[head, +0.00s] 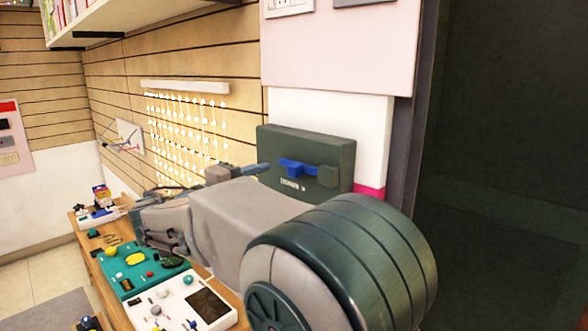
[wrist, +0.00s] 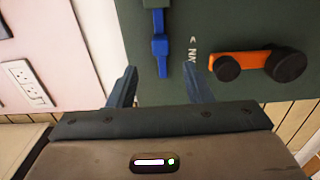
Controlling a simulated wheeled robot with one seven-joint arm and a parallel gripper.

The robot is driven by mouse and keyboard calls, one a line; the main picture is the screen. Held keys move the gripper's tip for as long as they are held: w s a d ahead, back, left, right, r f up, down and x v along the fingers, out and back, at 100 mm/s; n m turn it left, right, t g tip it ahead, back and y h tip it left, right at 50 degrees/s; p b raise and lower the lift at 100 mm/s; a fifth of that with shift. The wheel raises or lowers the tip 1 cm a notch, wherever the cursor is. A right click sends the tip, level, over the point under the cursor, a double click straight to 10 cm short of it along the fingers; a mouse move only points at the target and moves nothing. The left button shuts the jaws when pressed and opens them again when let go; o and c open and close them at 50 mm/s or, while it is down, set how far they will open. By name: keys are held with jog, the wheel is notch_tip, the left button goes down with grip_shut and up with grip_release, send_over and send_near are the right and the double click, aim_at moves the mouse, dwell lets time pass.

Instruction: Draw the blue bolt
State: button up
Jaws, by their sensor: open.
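The blue bolt (head: 292,167) sits on the front of a dark green box (head: 320,147) on the wall in the head view. In the wrist view the blue bolt (wrist: 160,45) runs upright down the green panel (wrist: 228,22). My gripper (wrist: 160,70) is open, with one finger on each side of the bolt's lower end in the picture. No contact shows, and the remaining depth to the bolt is hard to judge. In the head view my gripper (head: 262,168) is just left of the bolt, with one blue-grey finger visible.
An orange bar (wrist: 238,64) with two black knobs lies right of the bolt in the wrist view. Left of the panel is a white switch plate (wrist: 27,83). A workbench with a teal board (head: 118,282) and a white panel (head: 170,316) lies below my arm.

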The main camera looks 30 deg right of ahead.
aim_at(290, 172)
jog(key=p+x, duration=0.2)
jog(key=x, duration=0.8)
jog(key=shift+w+d, duration=0.1)
jog(key=shift+d, duration=0.2)
jog(key=shift+a, duration=0.1)
grip_shut()
